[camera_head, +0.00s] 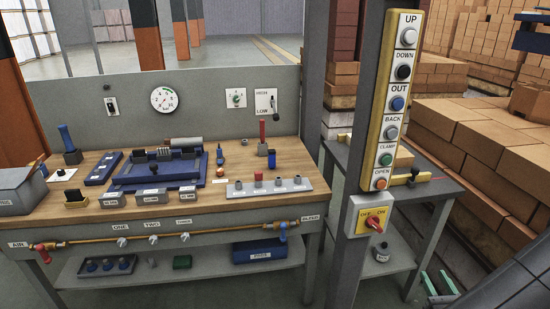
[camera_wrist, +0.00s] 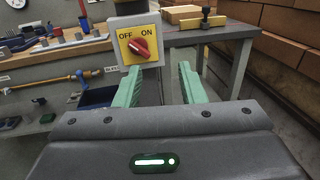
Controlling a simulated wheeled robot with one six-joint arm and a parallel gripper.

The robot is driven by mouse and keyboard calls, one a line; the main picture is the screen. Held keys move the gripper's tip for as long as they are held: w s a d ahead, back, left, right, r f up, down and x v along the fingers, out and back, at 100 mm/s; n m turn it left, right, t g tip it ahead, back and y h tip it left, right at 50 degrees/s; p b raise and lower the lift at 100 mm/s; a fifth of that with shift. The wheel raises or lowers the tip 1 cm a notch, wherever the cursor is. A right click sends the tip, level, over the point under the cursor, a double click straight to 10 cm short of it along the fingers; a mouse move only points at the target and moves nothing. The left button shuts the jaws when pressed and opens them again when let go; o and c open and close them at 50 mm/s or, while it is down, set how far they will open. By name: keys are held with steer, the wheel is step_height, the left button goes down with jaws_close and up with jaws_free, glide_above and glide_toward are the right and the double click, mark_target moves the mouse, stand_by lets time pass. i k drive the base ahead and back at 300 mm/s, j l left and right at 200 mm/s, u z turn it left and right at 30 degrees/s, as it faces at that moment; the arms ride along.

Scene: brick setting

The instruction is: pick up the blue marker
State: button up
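My gripper (camera_head: 435,272) is at the lower right of the head view, far from the cylinder and beyond the yellow button post. In the wrist view its two green fingers (camera_wrist: 160,76) are spread apart with nothing between them. They point toward the yellow OFF/ON switch box (camera_wrist: 138,46).
The button post (camera_head: 391,100) stands between the bench (camera_head: 220,200) and my gripper. A grey side table (camera_head: 430,193) stands behind it, with brick stacks (camera_head: 480,140) at the right. A blue fixture (camera_head: 170,170), a grey strip with knobs (camera_head: 268,187) and a blue-handled tool (camera_head: 67,138) occupy the bench.

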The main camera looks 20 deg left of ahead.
mark_target(272, 153)
steer(key=i+j+u, duration=0.1)
steer(key=i+j, duration=0.25)
steer(key=j, duration=0.25)
steer(key=i+j, duration=0.3)
steer(key=j, duration=0.3)
steer(key=i+j+u, duration=0.15)
steer(key=i+j, duration=0.2)
steer(key=j, duration=0.2)
steer(key=i+j, duration=0.4)
steer(key=j, duration=0.15)
steer(key=u, duration=0.05)
